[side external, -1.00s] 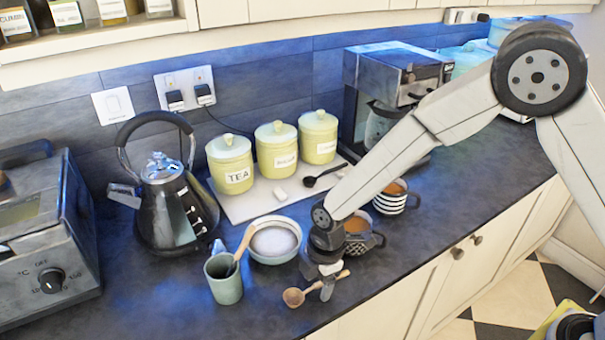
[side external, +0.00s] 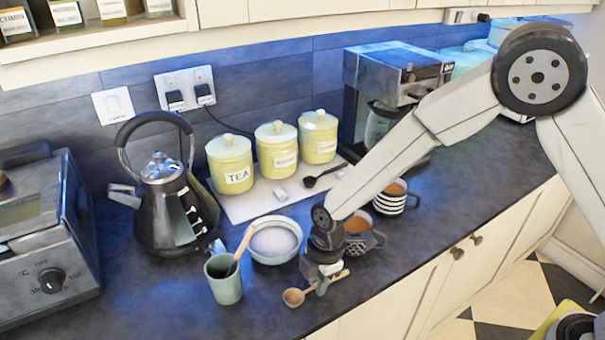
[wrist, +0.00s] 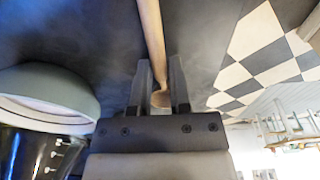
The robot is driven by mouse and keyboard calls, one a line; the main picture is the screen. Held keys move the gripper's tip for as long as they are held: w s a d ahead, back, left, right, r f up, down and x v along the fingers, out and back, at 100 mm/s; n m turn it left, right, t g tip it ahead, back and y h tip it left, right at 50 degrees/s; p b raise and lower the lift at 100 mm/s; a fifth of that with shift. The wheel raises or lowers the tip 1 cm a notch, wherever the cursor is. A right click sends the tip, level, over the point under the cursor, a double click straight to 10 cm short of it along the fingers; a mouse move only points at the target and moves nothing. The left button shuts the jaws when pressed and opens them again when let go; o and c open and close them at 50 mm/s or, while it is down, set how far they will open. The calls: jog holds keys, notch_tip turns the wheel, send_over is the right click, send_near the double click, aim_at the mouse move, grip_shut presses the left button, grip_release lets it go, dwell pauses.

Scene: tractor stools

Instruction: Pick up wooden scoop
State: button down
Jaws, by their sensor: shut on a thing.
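The wooden scoop (side external: 294,298) lies near the front edge of the dark counter in the side external view, its round bowl to the left and its handle running to the right. My gripper (side external: 321,290) points down over the handle and is shut on it. In the wrist view my gripper's two fingers (wrist: 161,70) stand on either side of the wooden scoop's handle (wrist: 151,32). Part of the handle is hidden by the fingers. The scoop appears to be at counter level.
A green cup (side external: 227,287) with a wooden utensil and a bowl of white contents (side external: 290,257) stand left of my gripper. A dark mug (side external: 372,239) and a striped mug (side external: 400,203) are close behind right. The kettle (side external: 165,215) is farther left.

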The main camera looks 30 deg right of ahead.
jog(key=shift+r, duration=0.2)
jog(key=shift+r, duration=0.9)
jog(key=s+d+r, duration=0.2)
jog(key=s+r, duration=0.3)
jog(key=s, duration=0.1)
jog(key=s+d+r, duration=0.3)
jog(key=s+r, duration=0.2)
jog(key=s, duration=0.2)
jog(key=shift+d+r, duration=0.25)
jog(key=shift+r, duration=0.15)
jog(key=shift+w+a, duration=0.1)
jog(key=shift+w, duration=0.1)
